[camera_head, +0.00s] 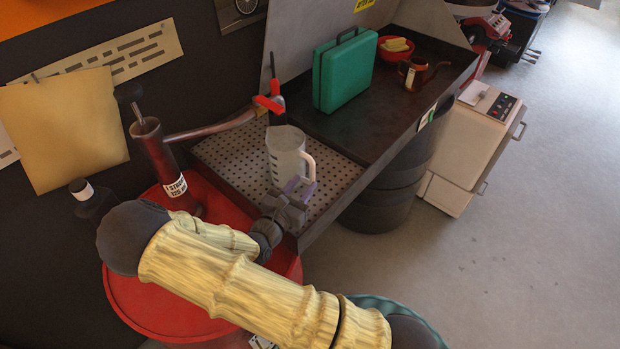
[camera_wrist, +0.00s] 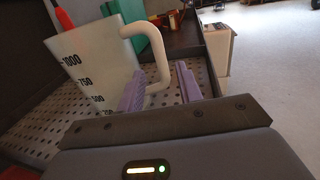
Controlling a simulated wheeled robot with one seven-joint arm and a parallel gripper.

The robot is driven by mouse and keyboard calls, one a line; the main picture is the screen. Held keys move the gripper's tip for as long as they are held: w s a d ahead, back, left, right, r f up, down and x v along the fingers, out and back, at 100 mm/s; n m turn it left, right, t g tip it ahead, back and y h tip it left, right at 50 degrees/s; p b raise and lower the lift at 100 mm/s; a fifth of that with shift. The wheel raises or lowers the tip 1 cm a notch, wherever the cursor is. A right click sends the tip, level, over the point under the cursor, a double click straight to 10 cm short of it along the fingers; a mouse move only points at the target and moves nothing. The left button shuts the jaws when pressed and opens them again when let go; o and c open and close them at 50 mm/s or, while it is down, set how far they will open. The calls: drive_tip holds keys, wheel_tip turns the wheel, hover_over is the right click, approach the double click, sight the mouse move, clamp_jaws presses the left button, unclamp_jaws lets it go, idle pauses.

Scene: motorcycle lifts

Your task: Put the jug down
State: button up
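The jug (camera_head: 285,153) is a whitish, translucent measuring jug with a handle on its right side. It stands upright and appears to rest on the perforated tray (camera_head: 231,156). In the wrist view the jug (camera_wrist: 92,62) shows black volume marks, and its handle curves down in front of my fingers. My gripper (camera_head: 298,188) is low at the handle side of the jug. In the wrist view the two purple fingers of my gripper (camera_wrist: 160,88) are apart, with the lower handle between or just ahead of them. I see no clear grip on it.
A red-handled tool (camera_head: 270,103) stands behind the jug. A green case (camera_head: 343,70), a red bowl (camera_head: 392,50) and a brown mug (camera_head: 412,73) are on the dark bench further back. A dark red cylinder (camera_head: 160,160) with a lever stands left. Open floor lies right.

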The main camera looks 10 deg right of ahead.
drive_tip(key=b+v, duration=0.1)
drive_tip(key=v, duration=0.4)
drive_tip(key=shift+s+a, duration=0.1)
idle(0.3)
drive_tip(key=s+d+m+g+y, duration=0.3)
drive_tip(key=s+d+m+g, duration=0.85)
drive_tip(key=m+g, duration=0.3)
drive_tip(key=a+r+m+t+y, duration=0.3)
drive_tip(key=r+m+y, duration=0.5)
drive_tip(key=m, duration=0.5)
drive_tip(key=shift+s+a+t+y, duration=0.2)
drive_tip(key=shift+t+y, duration=0.15)
drive_tip(key=shift+y, duration=0.15)
